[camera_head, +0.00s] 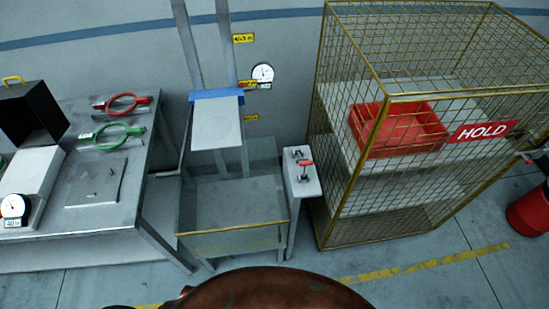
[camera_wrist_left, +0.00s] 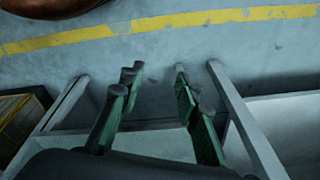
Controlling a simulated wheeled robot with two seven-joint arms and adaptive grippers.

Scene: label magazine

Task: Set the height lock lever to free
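The lever (camera_head: 305,162) has a small red handle. It sits on top of a narrow pale post (camera_head: 302,185), right of the label magazine (camera_head: 235,205), a low bin with grey walls and a yellowish front edge. The lever's setting is too small to read. Floor and pale metal legs lie behind the fingers. The lever is not seen in that view.
A brass mesh cage (camera_head: 350,200) with a HOLD sign (camera_head: 482,131) and a red tray (camera_head: 372,147) stands close right of the post. A grey bench (camera_head: 115,215) with red and green ring tools is at left. A red bin (camera_head: 530,212) stands far right. The front floor shows a yellow line.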

